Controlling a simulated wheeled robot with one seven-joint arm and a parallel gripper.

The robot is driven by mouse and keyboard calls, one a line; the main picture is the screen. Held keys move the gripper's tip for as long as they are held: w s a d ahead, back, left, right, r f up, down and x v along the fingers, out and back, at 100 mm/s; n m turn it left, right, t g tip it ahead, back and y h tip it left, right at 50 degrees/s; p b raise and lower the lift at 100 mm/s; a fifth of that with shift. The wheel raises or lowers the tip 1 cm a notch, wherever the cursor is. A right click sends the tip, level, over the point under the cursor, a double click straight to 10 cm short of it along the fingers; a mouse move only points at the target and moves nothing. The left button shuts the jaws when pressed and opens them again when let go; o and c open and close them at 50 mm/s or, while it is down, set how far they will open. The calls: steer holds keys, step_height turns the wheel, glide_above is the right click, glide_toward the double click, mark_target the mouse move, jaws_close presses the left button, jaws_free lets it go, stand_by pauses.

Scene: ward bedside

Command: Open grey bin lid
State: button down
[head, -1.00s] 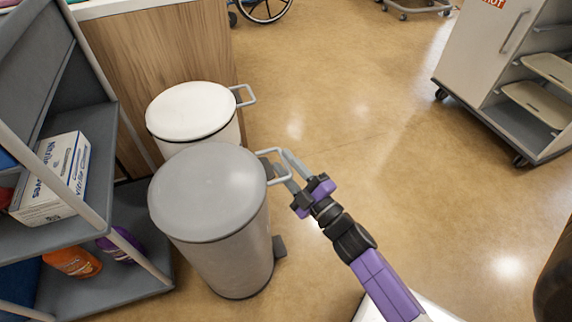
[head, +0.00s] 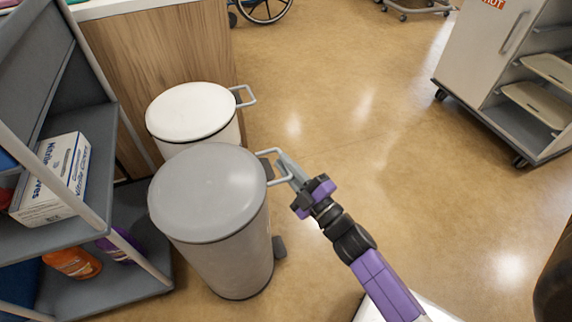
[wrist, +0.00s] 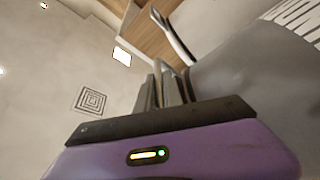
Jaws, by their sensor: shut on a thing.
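The grey bin (head: 228,262) stands in front of the white bin, and its round grey lid (head: 207,190) lies flat on its top in the head view. A light metal handle loop (head: 277,152) sticks out from the lid's right side. My gripper (head: 288,168) is at the outer end of this loop, to the right of the bin, and is shut on the handle. In the wrist view the fingers (wrist: 163,88) are close together with the handle bar (wrist: 174,34) at them. The fingertips partly hide the grip. A dark pedal (head: 279,246) shows low on the bin's right side.
The white bin (head: 192,112) with its own handle (head: 245,96) stands just behind. A grey shelf cart (head: 75,215) with a glove box (head: 52,180) and bottles is close on the left. A trolley (head: 500,60) stands far right. The floor between is clear.

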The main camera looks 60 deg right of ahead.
stand_by(0.8)
steer(key=shift+r+n+p, duration=0.3)
steer(key=shift+r+p, duration=0.5)
steer(key=shift+p, duration=0.1)
steer(key=w+a+r+n+g+y+p, duration=0.1)
steer(key=w+a+r+n+p, duration=0.15)
steer(key=r+p, duration=0.65)
steer(key=w+a+r+n+g+p, duration=0.1)
steer(key=w+a+r+n+p, duration=0.2)
steer(key=r+p, duration=0.55)
steer(key=w+a+r+n+g+y+p, duration=0.1)
steer(key=a+r+n+p, duration=0.4)
steer(key=p, duration=0.7)
steer(key=w+a+r+n+g+p, duration=0.1)
steer(key=w+a+r+p, duration=0.1)
steer(key=w+a+p, duration=0.2)
steer(key=w+a+r+n+g+h+p, duration=0.1)
steer(key=w+a+r+n+p, duration=0.1)
steer(key=a, duration=0.6)
steer(key=w+a+r+n+p, duration=0.1)
steer(key=w+a+r+p, duration=0.3)
steer(key=w+a+p, duration=0.2)
steer(key=shift+w+a+g, duration=0.4)
steer(key=shift+w, duration=0.2)
steer(key=shift+r, duration=0.1)
